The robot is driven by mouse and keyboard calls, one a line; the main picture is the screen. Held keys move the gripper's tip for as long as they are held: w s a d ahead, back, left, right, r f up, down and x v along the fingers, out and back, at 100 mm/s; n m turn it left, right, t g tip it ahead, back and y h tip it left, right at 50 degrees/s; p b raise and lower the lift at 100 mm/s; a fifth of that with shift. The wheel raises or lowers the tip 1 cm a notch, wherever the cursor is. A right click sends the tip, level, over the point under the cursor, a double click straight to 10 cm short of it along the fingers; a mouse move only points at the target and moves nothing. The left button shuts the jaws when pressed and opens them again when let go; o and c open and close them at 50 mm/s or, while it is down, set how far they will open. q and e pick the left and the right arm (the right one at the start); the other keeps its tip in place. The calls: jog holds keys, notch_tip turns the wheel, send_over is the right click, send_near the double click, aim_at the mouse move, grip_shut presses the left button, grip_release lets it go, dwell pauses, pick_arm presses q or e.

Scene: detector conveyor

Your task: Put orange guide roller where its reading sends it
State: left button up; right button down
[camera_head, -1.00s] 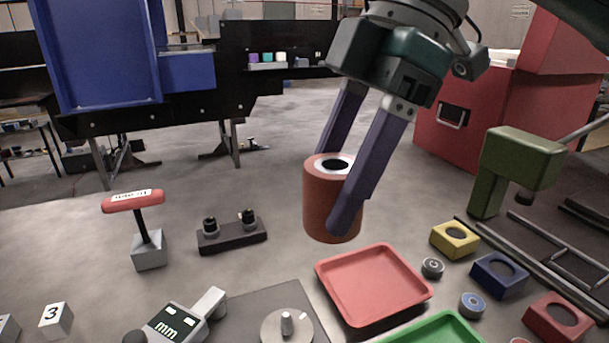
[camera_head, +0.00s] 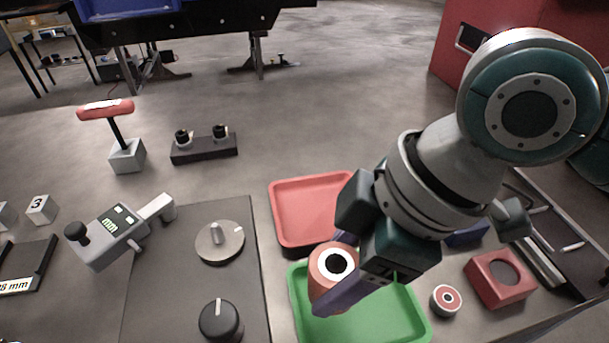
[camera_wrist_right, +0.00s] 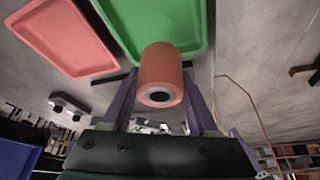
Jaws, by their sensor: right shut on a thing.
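The orange guide roller (camera_head: 326,275) is a short orange cylinder with a white ring and dark bore on its end. My right gripper (camera_head: 338,290) is shut on it, with purple fingers on either side, over the left part of the green tray (camera_head: 420,326). In the right wrist view the roller (camera_wrist_right: 160,72) sits between the fingers, in front of the green tray (camera_wrist_right: 197,30). I cannot tell whether it touches the tray. The red tray (camera_head: 277,215) lies just behind the green one and looks empty. My left gripper is not in view.
A red-handled T-shaped tool (camera_head: 106,108) and a dark two-post block (camera_head: 204,149) stand behind. A red block (camera_head: 500,279) and small roller (camera_head: 446,300) are at right.

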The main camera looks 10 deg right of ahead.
notch_tip(320, 180, down, 6)
jog(key=shift+r+b, duration=0.1)
jog(key=shift+b, duration=0.35)
jog(key=shift+f, duration=0.2)
jog(key=shift+c, duration=0.8)
grip_release()
jog(key=shift+d, duration=0.1)
